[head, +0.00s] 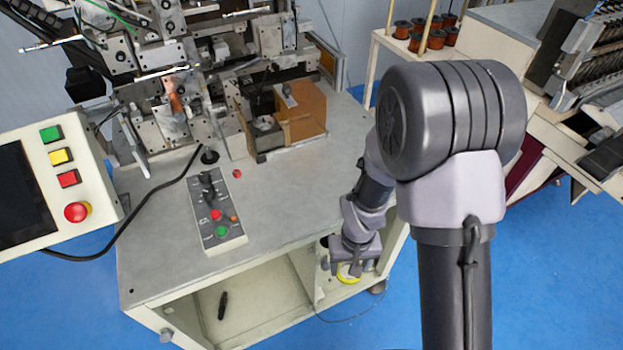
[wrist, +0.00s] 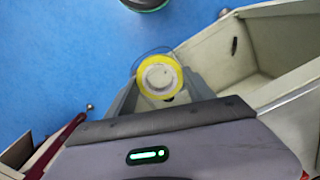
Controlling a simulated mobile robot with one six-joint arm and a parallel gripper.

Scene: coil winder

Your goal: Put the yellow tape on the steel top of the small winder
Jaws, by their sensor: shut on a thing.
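The yellow tape (head: 348,273) is a ring held at the end of my arm, by the front right corner of the small winder. It also shows in the wrist view (wrist: 143,72), between the two grey fingers. My gripper (head: 352,264) is shut on the tape; the arm partly hides the tape in the head view. The steel top (head: 300,190) of the small winder is a flat grey surface, up and left of my gripper in the head view. The tape appears apart from this top; its exact height is unclear.
A control box (head: 215,210) with buttons and a small red piece (head: 237,173) are on the steel top. Winding machinery (head: 180,110) fills its back. The top's right and front right areas are clear. A dark object (head: 222,305) lies in the open cabinet below.

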